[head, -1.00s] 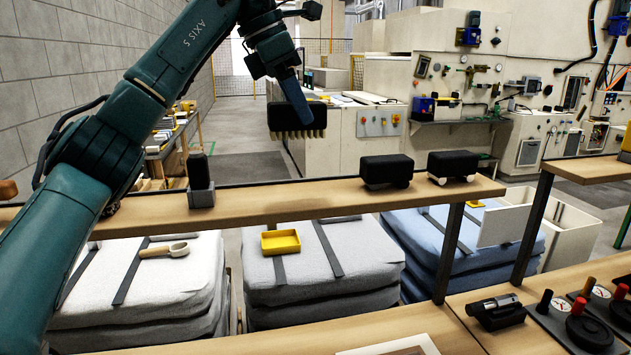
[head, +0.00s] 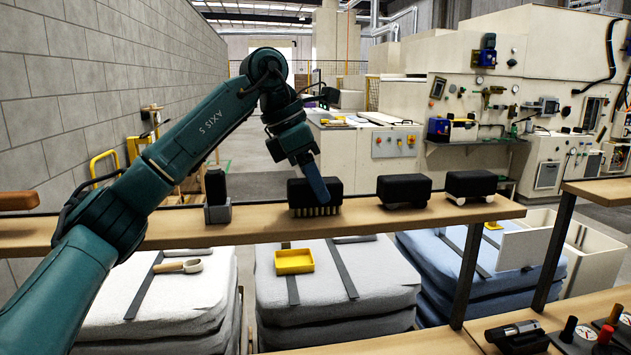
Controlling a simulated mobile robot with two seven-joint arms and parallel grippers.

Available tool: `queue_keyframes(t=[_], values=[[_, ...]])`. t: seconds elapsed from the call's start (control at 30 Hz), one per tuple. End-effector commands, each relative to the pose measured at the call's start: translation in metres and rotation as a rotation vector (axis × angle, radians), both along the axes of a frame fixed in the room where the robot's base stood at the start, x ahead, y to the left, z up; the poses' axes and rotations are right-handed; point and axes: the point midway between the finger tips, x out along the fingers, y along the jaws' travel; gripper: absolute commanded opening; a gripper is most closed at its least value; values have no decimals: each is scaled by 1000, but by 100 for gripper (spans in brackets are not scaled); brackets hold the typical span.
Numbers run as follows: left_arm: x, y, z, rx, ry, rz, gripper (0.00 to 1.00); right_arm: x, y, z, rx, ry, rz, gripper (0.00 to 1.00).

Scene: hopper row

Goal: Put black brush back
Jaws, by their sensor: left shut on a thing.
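The black brush (head: 302,194) with pale bristles is upright at the wooden shelf (head: 270,226), bristles down. It is in line with two other black blocks to its right; its bristles look to be at the shelf top, though I cannot tell if they touch. My left gripper (head: 318,190) is shut on the brush from above, its blue finger in front of the brush's right part. The other finger is hidden. My right gripper is not in view.
Two black blocks, one (head: 404,190) nearer and one with white feet (head: 470,186), stand right of the brush. A black block in a grey holder (head: 217,200) stands left.

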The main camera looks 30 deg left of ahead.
Motion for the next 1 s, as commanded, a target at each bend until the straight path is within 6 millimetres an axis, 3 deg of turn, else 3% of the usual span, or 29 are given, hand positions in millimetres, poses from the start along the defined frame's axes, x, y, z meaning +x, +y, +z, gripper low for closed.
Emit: queue_keyframes(t=[0.13, 0.17, 0.4, 0.77, 1.0], values=[[0, 0, -3, 0, 0, 0, 15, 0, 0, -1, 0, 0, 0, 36], [0, 0, -4, 1, 1, 0, 41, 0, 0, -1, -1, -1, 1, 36], [0, 0, -3, 1, 1, 0, 61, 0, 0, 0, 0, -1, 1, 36], [0, 1, 5, 0, -1, 0, 62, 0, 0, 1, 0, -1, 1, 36], [-11, 15, 46, -1, -4, 1, 62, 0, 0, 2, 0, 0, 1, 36]])
